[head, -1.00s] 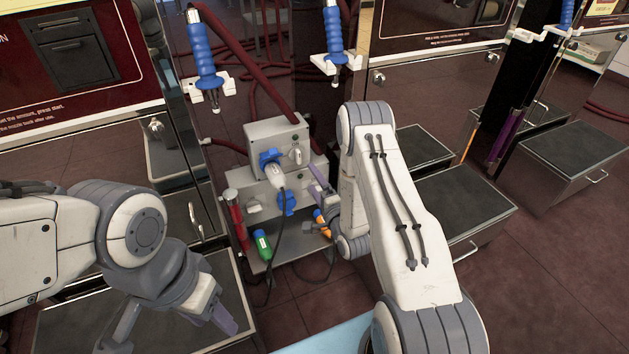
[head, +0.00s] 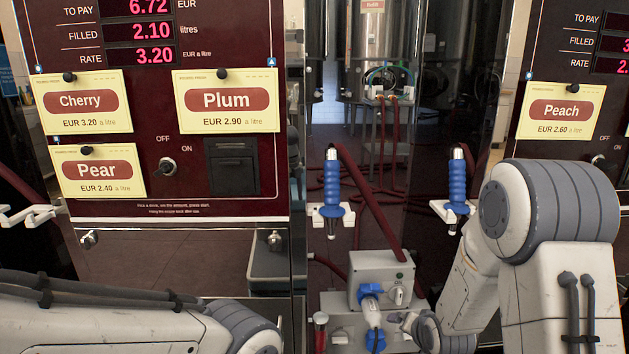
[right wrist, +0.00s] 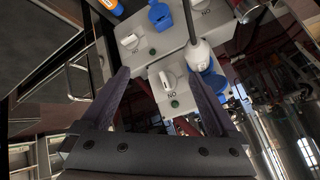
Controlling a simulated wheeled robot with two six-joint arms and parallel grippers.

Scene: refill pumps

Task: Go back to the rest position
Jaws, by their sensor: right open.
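My right gripper (right wrist: 162,98) is open in the right wrist view, with nothing between its two dark fingers. It points at the grey switch box (right wrist: 190,65). In the head view this box (head: 365,262) stands low, right of centre, beside my right arm, with a blue-and-white plug (head: 370,291) in its front. My right arm covers much of the lower right of the head view. My left arm crosses the bottom left, and its gripper is out of the picture.
Two blue-handled nozzles (head: 332,186) (head: 457,182) hang in white holders. A dispenser panel (head: 230,165) with Cherry, Plum and Pear cards stands at left; a Peach panel (head: 528,150) is at right. Dark red hoses run behind, with a steel tank (head: 378,40) further back.

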